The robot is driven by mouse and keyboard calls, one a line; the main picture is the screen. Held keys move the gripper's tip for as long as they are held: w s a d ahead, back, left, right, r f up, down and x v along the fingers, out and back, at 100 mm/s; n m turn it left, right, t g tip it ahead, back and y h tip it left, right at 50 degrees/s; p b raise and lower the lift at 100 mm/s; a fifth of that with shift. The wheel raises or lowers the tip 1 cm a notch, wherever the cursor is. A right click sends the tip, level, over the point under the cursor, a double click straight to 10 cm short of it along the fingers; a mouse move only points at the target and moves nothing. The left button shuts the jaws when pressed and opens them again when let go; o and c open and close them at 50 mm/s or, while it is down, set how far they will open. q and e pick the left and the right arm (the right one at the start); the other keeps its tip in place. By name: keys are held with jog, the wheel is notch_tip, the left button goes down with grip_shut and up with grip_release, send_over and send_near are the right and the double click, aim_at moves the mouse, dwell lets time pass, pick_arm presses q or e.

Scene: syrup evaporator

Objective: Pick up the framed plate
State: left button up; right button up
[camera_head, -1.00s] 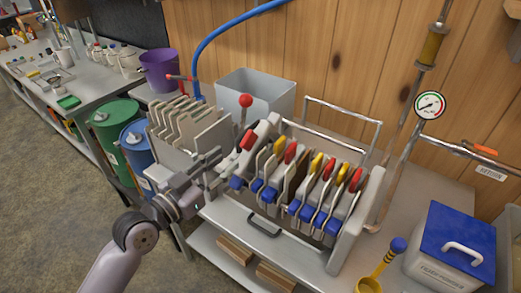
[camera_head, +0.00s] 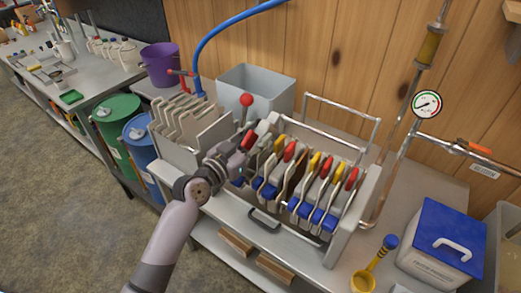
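Several upright pale framed plates (camera_head: 298,183) stand in a row inside the metal filter press (camera_head: 352,226). They have red and yellow tops and blue tabs at the front. My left gripper (camera_head: 246,158) is at the left end of this row, close to the leftmost plates. My own wrist and gripper cover the front of that end. The fingers are small and partly hidden, so I cannot tell whether they are open or touch a plate. My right gripper is out of view.
A rack of plain grey plates (camera_head: 180,120) stands left of the press. A grey bin (camera_head: 262,83) is behind it. Green (camera_head: 115,118) and blue (camera_head: 139,138) drums stand at the left.

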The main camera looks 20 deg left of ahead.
pick_arm(q)
jog(key=shift+c, duration=0.3)
jog(key=shift+s, duration=0.1)
grip_shut()
jog(key=shift+r, duration=0.15)
